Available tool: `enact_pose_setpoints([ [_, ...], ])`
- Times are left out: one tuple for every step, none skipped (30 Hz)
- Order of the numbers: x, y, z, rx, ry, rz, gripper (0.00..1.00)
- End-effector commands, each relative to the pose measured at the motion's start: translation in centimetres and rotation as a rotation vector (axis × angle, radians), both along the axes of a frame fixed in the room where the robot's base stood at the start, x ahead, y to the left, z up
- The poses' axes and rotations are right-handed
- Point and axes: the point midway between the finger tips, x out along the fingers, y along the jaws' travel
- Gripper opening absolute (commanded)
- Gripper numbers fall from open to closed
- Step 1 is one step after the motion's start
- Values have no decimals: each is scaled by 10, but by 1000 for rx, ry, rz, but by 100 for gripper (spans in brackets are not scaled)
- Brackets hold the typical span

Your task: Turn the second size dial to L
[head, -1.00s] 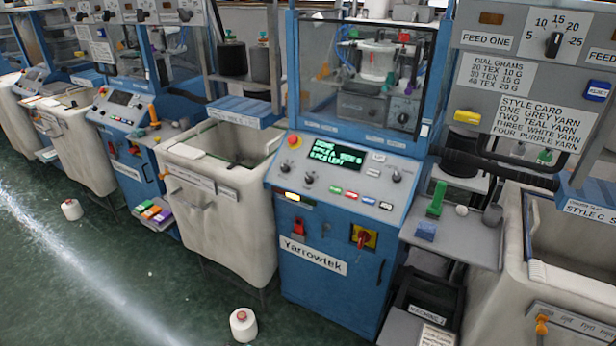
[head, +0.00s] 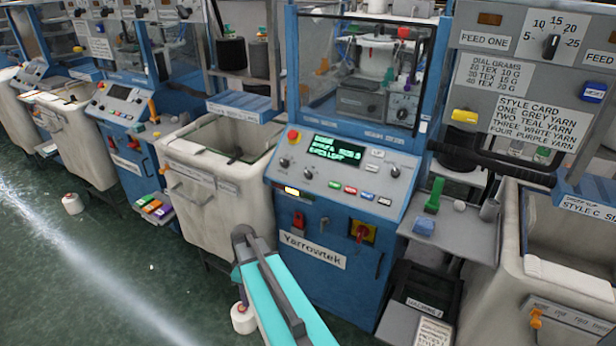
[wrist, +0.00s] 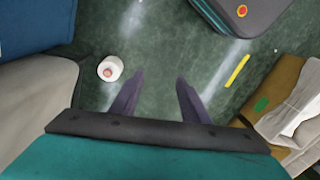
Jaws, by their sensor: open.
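A blue knitting machine labelled Yarrowtek stands in the middle of the head view. Its sloped grey control panel (head: 345,190) has a lit green-text screen (head: 338,149), small dark knobs on both sides and a row of coloured buttons. One knob (head: 394,171) is right of the screen; another (head: 308,174) is lower left. Their lettering is too small to read, so I cannot tell which is the second size dial or where it points. My gripper (wrist: 161,80) is open and empty in the wrist view, with floor beyond its fingers. My teal arm is low in front of the machine in the head view.
A white yarn cone (wrist: 110,68) stands on the floor left of my fingers. A cream bin (head: 222,180) is left of the machine, another (head: 560,270) right. A side shelf (head: 455,235) holds small items. Green floor is clear at front left.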

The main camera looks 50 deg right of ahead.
Motion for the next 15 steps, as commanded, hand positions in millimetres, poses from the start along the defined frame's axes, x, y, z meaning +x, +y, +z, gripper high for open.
enact_pose_setpoints([
  [11,-17,16,-4,-28,18,41],
  [16,-25,24,-6,-41,33,41],
  [22,-36,35,-11,-59,51,41],
  [26,-45,44,-14,-73,66,41],
  [30,-53,52,-17,-87,80,41],
  [35,-65,64,-24,-105,100,41],
  [38,-74,73,-29,-118,114,41],
  [41,-83,82,-34,-131,128,41],
  [45,-94,94,-42,-148,149,41],
  [48,-103,103,-48,-160,163,41],
  [50,-112,112,-55,-173,178,41],
  [53,-123,125,-63,-189,197,41],
  [55,-132,135,-71,-201,213,41],
  [56,-141,144,-78,-213,228,41],
  [58,-153,158,-89,-228,248,41],
])
